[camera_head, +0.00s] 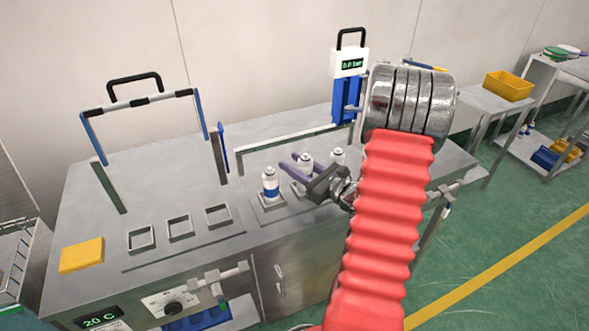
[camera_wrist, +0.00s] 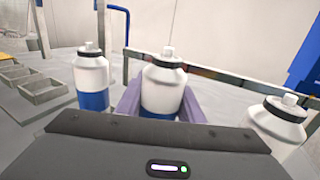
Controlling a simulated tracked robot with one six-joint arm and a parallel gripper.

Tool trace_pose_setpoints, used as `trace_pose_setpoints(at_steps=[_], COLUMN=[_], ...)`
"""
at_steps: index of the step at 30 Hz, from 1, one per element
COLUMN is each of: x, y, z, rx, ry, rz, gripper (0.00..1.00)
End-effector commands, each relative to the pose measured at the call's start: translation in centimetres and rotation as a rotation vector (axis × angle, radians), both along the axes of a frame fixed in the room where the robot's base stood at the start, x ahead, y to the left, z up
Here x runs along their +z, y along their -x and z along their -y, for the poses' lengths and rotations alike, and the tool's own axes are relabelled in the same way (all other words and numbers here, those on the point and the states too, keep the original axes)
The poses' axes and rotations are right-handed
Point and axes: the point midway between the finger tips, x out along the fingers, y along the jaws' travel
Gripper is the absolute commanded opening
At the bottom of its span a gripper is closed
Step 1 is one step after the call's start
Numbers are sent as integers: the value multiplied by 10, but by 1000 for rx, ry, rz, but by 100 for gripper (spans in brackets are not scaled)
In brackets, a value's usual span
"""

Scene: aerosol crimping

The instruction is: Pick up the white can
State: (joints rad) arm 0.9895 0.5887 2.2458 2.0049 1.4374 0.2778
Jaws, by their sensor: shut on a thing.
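My gripper (camera_head: 292,163) has purple fingers and is shut on the middle can (camera_head: 305,160) of a row of three. In the wrist view this middle can (camera_wrist: 160,90) stands upright between the fingers, white above with some blue low down. The left can (camera_head: 269,181), white with a blue band, stands apart from the fingers and also shows in the wrist view (camera_wrist: 91,75). The right can (camera_head: 338,156) is white where seen; its lower part is hidden, and it is cut off in the wrist view (camera_wrist: 276,122). I cannot tell whether the middle can touches its seat.
The steel bench (camera_head: 95,205) has several empty square holders (camera_head: 180,229) and a yellow block (camera_head: 82,255) at left. A metal frame rail (camera_head: 290,135) runs behind the cans. A blue gauge stand (camera_head: 347,95) with a display rises behind them.

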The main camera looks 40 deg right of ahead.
Motion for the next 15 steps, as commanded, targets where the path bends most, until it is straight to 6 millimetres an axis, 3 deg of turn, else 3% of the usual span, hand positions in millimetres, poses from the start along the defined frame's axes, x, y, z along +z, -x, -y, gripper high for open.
trace_pose_setpoints(at_steps=[15], x=[71], y=[0], z=[0], rx=[1], ry=[4], rz=[2], gripper=[9])
